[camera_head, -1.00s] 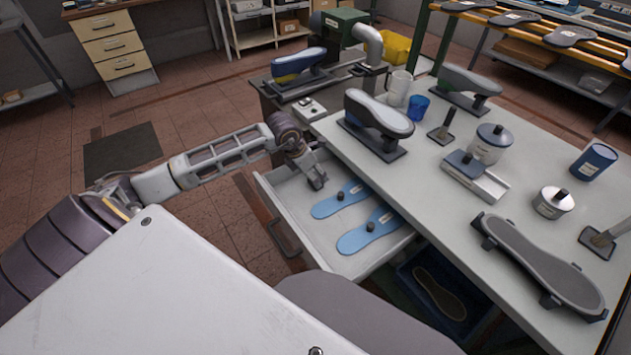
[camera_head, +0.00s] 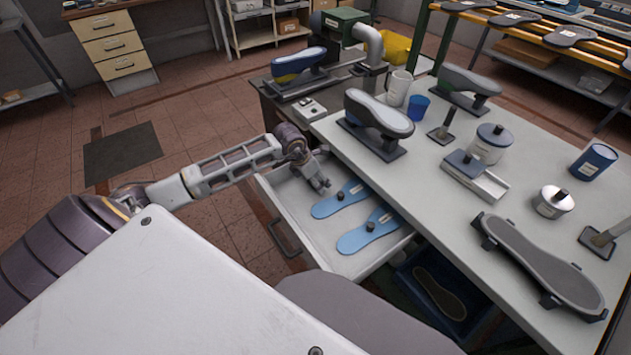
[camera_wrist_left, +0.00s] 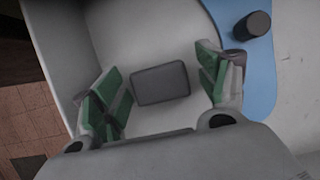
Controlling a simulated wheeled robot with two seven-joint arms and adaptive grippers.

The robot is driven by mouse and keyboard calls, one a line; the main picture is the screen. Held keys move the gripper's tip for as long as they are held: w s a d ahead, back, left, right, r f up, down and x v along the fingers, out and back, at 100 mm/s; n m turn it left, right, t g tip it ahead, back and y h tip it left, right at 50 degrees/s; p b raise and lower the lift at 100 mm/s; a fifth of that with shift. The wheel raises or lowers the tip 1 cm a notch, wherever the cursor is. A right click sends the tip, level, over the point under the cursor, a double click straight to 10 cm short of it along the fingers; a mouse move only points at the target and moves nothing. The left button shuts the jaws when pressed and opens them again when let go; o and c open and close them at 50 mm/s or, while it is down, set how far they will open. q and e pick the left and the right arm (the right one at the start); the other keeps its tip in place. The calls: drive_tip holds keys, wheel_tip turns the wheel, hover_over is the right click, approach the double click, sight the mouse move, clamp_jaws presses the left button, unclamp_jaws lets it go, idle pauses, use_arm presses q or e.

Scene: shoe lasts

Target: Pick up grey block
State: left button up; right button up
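The grey block (camera_wrist_left: 161,83) is a small dark grey box lying flat on the white floor of the open drawer (camera_head: 297,238). It shows in the left wrist view between the two fingers of my left gripper (camera_wrist_left: 165,92), with space on both sides. The gripper is open, with green pads on its fingers. In the head view my left gripper (camera_head: 321,184) is over the far left part of the drawer, and the block is hidden there. My right gripper is not in view.
Two blue insoles (camera_head: 340,199) (camera_head: 370,231) with dark knobs lie in the drawer, one close to my left gripper. The white table (camera_head: 437,185) holds shoe lasts, cups and jars. The drawer walls and table edge surround the gripper.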

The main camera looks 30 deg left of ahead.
sight(316, 177)
use_arm(q)
drive_tip(key=c, duration=1.1)
drive_tip(key=shift+r, duration=5)
drive_tip(key=o, duration=0.3)
drive_tip(key=shift+c, duration=0.7)
